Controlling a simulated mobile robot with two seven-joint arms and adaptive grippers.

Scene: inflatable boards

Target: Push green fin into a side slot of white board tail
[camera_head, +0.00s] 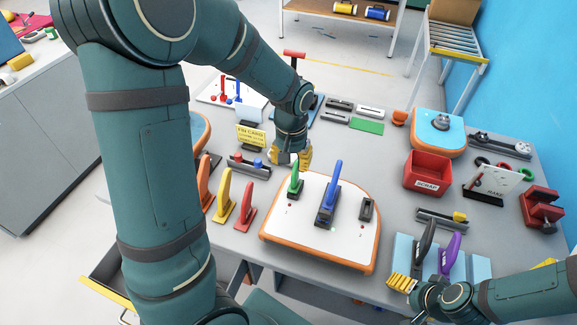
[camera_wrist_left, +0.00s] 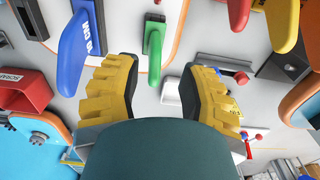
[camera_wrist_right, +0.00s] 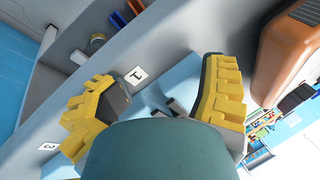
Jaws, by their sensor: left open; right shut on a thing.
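The white board (camera_head: 280,228) with an orange rim lies on the table, tail area facing up. The green fin (camera_head: 296,180) stands upright in a dark base at its left side slot. How deep it sits I cannot tell. A blue fin (camera_head: 332,185) stands in the middle slot; the right slot (camera_head: 366,209) is empty. My left gripper (camera_head: 291,158) is open just behind the green fin. In the left wrist view the green fin (camera_wrist_left: 154,28) shows beyond and between the spread fingertips. My right gripper (camera_wrist_right: 160,95) is closed on a dark thing, mostly hidden, by the light blue pad.
Orange, yellow (camera_head: 223,195) and red (camera_head: 246,206) fins stand left of the board. A red scrap bin (camera_head: 428,175) is behind right. My left arm covers the left side.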

